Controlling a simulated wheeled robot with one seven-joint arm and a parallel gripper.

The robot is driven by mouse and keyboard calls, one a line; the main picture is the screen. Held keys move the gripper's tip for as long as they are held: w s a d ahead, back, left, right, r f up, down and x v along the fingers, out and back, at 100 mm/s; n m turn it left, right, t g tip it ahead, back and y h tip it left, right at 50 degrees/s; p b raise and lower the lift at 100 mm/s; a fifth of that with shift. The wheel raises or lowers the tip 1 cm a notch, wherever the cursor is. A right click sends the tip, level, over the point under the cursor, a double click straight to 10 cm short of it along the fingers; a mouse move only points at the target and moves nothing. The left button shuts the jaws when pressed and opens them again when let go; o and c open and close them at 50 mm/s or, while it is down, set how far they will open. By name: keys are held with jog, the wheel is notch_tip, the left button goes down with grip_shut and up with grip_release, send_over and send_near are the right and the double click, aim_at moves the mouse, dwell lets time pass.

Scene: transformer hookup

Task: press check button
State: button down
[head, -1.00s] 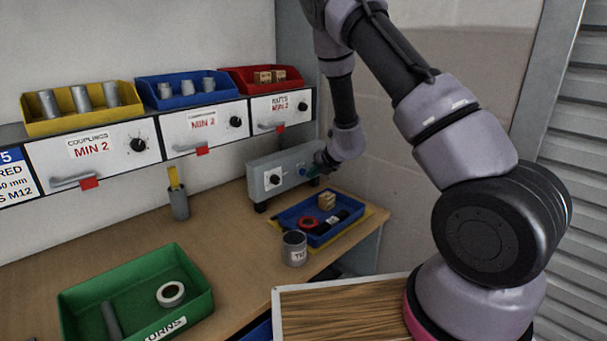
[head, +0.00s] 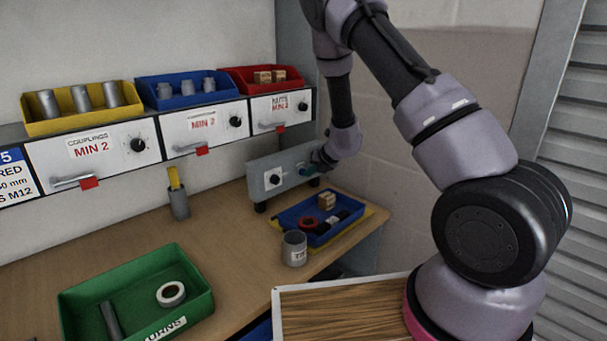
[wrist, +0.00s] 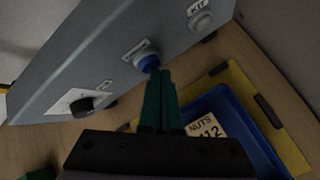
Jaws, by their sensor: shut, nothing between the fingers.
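The grey control box (head: 264,168) stands on short feet at the back right of the bench. In the wrist view its face (wrist: 95,52) carries a blue round button (wrist: 146,62), with a small label above it that I cannot read. My gripper (wrist: 159,76) has its two green fingers closed together and empty. The fingertips overlap the lower edge of the blue button in the wrist view; I cannot tell whether they touch or press it. In the head view my gripper (head: 308,170) is at the right part of the box, and my wrist hides the button.
A black knob (wrist: 84,104) and a round grey lamp or button marked KIT (wrist: 201,22) flank the blue button. A blue tray (head: 289,219) with small parts lies in front of the box. A grey cup (head: 294,249) and green bin (head: 72,302) stand nearer.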

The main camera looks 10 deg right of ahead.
jog(key=shift+w+a, duration=0.15)
jog(key=shift+w, duration=0.05)
dwell(0.6)
jog(key=shift+s+d, duration=0.5)
jog(key=shift+s, duration=0.2)
jog(key=shift+s+d, duration=0.75)
jog(key=shift+s, duration=0.25)
jog(key=shift+s+d, duration=0.7)
jog(key=shift+s, duration=0.3)
